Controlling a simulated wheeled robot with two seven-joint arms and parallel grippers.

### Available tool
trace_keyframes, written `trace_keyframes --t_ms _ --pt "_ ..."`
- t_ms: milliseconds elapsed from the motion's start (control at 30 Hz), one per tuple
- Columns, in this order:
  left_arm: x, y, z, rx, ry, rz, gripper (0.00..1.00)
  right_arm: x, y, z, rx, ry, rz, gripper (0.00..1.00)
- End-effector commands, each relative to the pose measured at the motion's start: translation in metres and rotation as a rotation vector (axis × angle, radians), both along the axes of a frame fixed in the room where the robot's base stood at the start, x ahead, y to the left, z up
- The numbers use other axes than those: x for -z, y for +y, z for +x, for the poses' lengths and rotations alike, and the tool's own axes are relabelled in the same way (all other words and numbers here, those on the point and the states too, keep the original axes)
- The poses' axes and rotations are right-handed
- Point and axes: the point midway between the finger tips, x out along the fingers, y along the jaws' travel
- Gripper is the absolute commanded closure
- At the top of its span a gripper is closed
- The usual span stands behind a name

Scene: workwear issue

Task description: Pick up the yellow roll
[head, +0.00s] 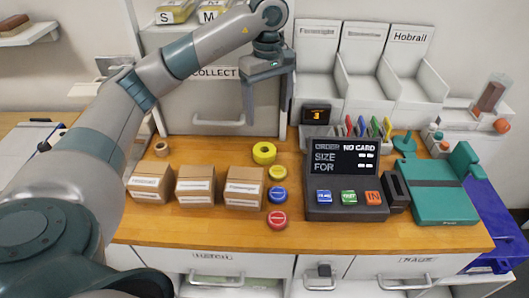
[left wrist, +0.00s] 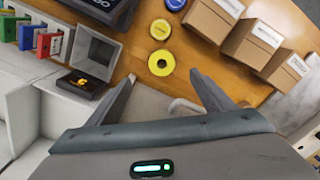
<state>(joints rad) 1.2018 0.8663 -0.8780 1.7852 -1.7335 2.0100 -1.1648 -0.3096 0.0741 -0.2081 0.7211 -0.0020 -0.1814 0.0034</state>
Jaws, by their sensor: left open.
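The yellow roll (head: 264,160) is a ring with a hole in its middle. It lies on the wooden counter, behind a yellow disc (head: 277,173). My left gripper (head: 265,120) hangs with its fingers apart above and behind the roll, with nothing between them. In the left wrist view, the roll (left wrist: 153,68) shows just beyond the gap between the open fingertips (left wrist: 160,78), apart from them. My right gripper is not in view.
Blue (head: 278,194) and red (head: 277,219) discs line up in front of the yellow one. Cardboard boxes (head: 245,187) stand to the left. A dark order terminal (head: 345,210) stands to the right. A grey collect hatch (head: 205,105) is behind.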

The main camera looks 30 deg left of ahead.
Motion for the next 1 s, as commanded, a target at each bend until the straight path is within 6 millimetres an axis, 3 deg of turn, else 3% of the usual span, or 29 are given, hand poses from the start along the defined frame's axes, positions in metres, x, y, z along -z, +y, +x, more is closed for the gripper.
trace_keyframes --t_ms 200,300,500,700,1000 --pt "0.026 0.0 -0.001 -0.002 0.004 -0.001 0.25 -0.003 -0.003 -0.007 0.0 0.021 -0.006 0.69" --pt "0.041 0.0 -0.001 -0.001 0.004 0.0 0.25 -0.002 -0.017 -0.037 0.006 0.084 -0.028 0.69" --pt "0.072 0.001 -0.001 -0.001 0.004 0.001 0.25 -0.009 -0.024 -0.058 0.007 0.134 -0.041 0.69" --pt "0.092 0.0 0.0 -0.001 0.001 -0.001 0.25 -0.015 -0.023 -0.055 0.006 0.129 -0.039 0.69" --pt "0.096 0.001 0.0 -0.001 0.0 0.0 0.25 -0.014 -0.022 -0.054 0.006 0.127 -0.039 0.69"
